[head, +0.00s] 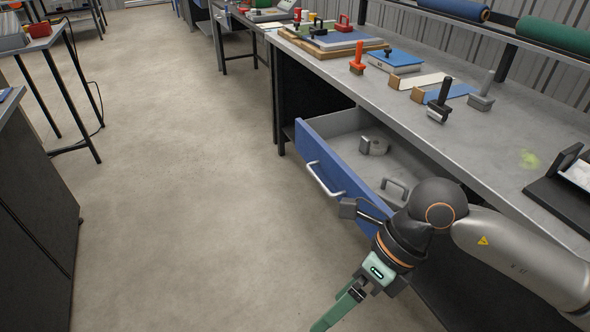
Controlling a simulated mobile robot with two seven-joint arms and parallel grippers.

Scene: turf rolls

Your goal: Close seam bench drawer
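The seam bench drawer (340,177) is pulled well out of the bench. It has a blue front, a silver bar handle (325,180) and a grey inside that holds metal items. My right arm reaches in from the right, across the drawer's near end, and hides part of it. My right gripper (340,306), with green parts, points down and left over the floor, in front of the drawer and apart from the handle. Its finger opening cannot be made out. My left gripper is not in view.
The seam bench (455,133) has a grey top with hand rollers, an orange-handled tool (357,58) and sample strips. Turf rolls (556,36) lie on a rack behind. A dark cabinet (38,215) stands at left. The concrete floor (190,200) between is clear.

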